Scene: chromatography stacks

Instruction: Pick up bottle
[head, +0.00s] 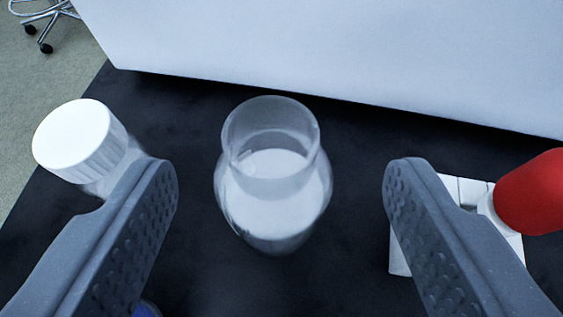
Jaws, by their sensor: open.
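A clear glass bottle (272,205) with an open mouth and whitish contents stands upright on the black bench top, in the middle of the head view. My gripper (280,180) is open, one finger to the left of this bottle and one to the right, with clear gaps on both sides in the picture. Another bottle with a white ribbed cap (78,138) stands at the left, partly hidden behind the left finger. Which of the two bottles the task means cannot be told from the picture.
A large white panel (340,50) rises behind the bench top (350,130). At the right, a red rounded object (533,192) sits by a white piece (400,255), partly behind the right finger. A blue object (146,309) peeks out at the lower left. Floor and chair wheels show at upper left.

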